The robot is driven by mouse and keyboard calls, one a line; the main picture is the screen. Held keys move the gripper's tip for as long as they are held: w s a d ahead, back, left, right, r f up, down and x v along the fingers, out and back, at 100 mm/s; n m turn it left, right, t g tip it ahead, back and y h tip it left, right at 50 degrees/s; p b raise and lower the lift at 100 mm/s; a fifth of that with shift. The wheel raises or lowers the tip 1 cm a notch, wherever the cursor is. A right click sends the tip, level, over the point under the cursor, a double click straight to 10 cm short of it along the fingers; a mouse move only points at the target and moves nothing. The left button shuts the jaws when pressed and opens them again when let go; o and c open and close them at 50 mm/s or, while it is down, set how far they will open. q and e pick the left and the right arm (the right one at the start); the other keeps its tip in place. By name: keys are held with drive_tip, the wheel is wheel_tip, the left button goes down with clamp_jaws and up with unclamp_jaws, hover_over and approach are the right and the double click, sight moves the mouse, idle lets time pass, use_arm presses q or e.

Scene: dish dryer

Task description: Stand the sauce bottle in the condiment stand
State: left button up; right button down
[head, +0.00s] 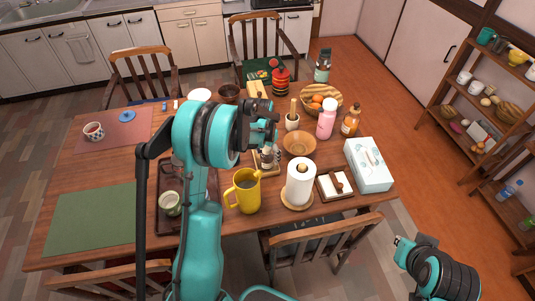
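The amber bottle (350,121), which looks like the sauce bottle, stands upright at the right side of the table, beside a pink bottle. A small wooden stand (258,168) with small shakers (267,155), which looks like the condiment stand, is near the table's middle. My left gripper (267,131) is above and just behind this stand in the picture, well left of the amber bottle. Its fingers are dark and overlap, so its opening and any contents are unclear. My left arm hides part of the table. My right gripper (403,243) is low at the right, off the table; its opening is unclear.
A yellow pitcher (246,191), paper towel roll (300,182) and tissue box (368,164) stand along the near edge. A wooden bowl (299,144), a utensil cup (292,122) and the pink bottle (326,118) lie between the stand and amber bottle. A green mat (92,217) is clear.

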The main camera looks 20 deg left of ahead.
use_arm(q)
drive_tip(key=r+p, duration=0.1)
drive_tip(key=r, duration=0.2)
drive_tip(key=r+p, duration=0.2)
drive_tip(key=r, duration=0.2)
drive_tip(key=s+r+p, duration=0.1)
drive_tip(key=r, duration=0.3)
drive_tip(key=shift+s+a, duration=0.1)
drive_tip(key=shift+a, duration=0.05)
drive_tip(key=shift+s+r, duration=0.15)
drive_tip(key=shift+r, duration=0.55)
drive_tip(key=s+d+r+n+t, duration=0.1)
drive_tip(key=s+d+r+t, duration=0.1)
drive_tip(key=s+d+r, duration=0.35)
drive_tip(key=s+d+r+n+t, duration=0.1)
drive_tip(key=s+d+r+t, duration=0.15)
drive_tip(key=s+r, duration=0.55)
drive_tip(key=s+d+f+t, duration=0.1)
drive_tip(key=s+d+f, duration=0.2)
drive_tip(key=s, duration=0.7)
drive_tip(key=shift+s+f+n, duration=0.15)
drive_tip(key=shift+f+n, duration=0.05)
drive_tip(key=shift+n, duration=0.2)
